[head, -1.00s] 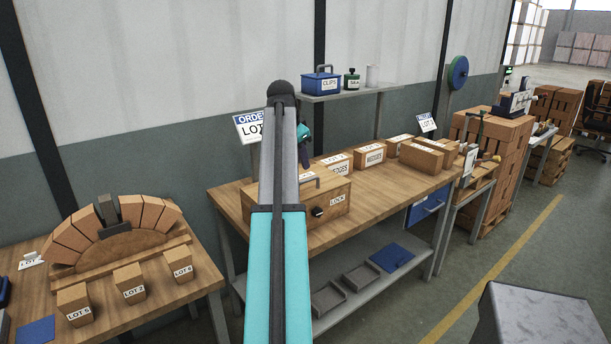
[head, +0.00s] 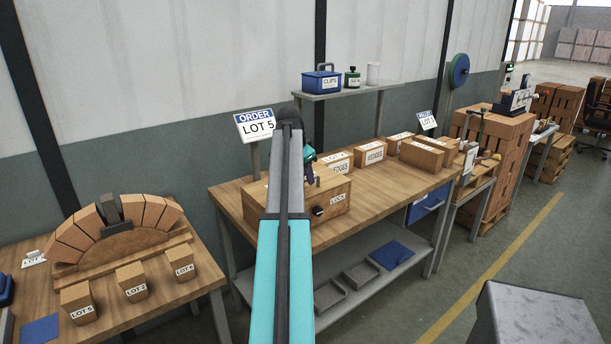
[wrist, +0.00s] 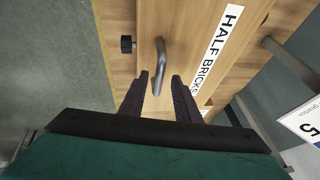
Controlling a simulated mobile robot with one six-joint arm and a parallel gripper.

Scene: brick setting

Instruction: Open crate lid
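The wooden crate (head: 335,203) stands on the middle workbench, partly hidden behind my arm. Its front has a LOCK label and a black knob (head: 318,211), also in the wrist view (wrist: 127,44). The lid (wrist: 190,52) looks closed and bears a HALF BRICKS label. A grey bar handle (wrist: 161,55) is on the lid. My gripper (wrist: 161,77) is open over the lid, its two dark fingers on either side of the handle's near end. I cannot tell whether they touch it. In the head view my gripper (head: 312,178) is just above the crate, partly hidden by my arm.
Several labelled boxes (head: 371,153) stand on the bench (head: 385,190) right of the crate. An ORDER LOT 5 sign (head: 256,126) stands behind it. A shelf (head: 350,91) is above. A left table (head: 165,300) holds a brick arch and labelled bricks.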

